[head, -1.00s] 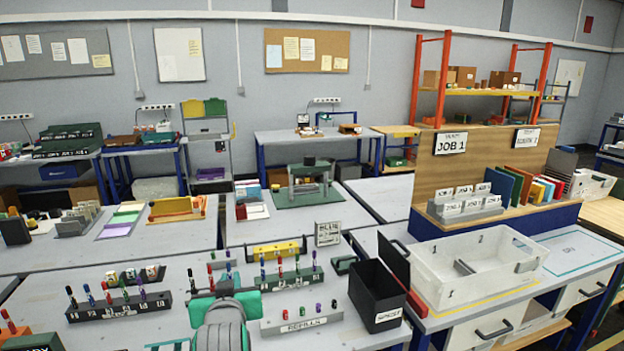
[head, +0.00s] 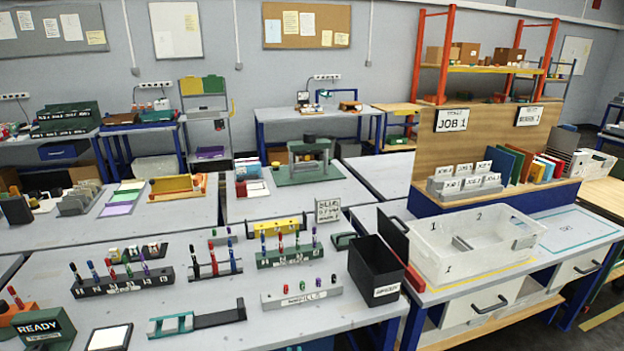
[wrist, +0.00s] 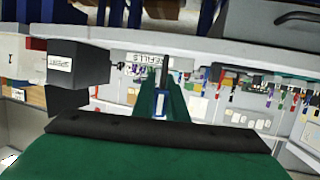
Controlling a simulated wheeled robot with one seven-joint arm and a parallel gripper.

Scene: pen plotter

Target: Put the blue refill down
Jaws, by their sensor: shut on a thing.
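My gripper (wrist: 165,92) shows in the wrist view, its two green fingers closed around a small blue and white piece (wrist: 160,104), which looks like the blue refill. Most of the piece is hidden between the fingers. My gripper is out of the head view. The grey refill rack (head: 302,299) stands on the front table in the head view, with several small coloured refills upright in it. Its label (wrist: 143,60) shows beyond the fingertips in the wrist view, apart from them.
A black open bin (head: 377,270) stands right of the rack; it also shows in the wrist view (wrist: 82,67). Pen racks (head: 122,285) stand to the left. A teal and black fixture (head: 215,317) lies in front. A clear tote (head: 470,250) is further right.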

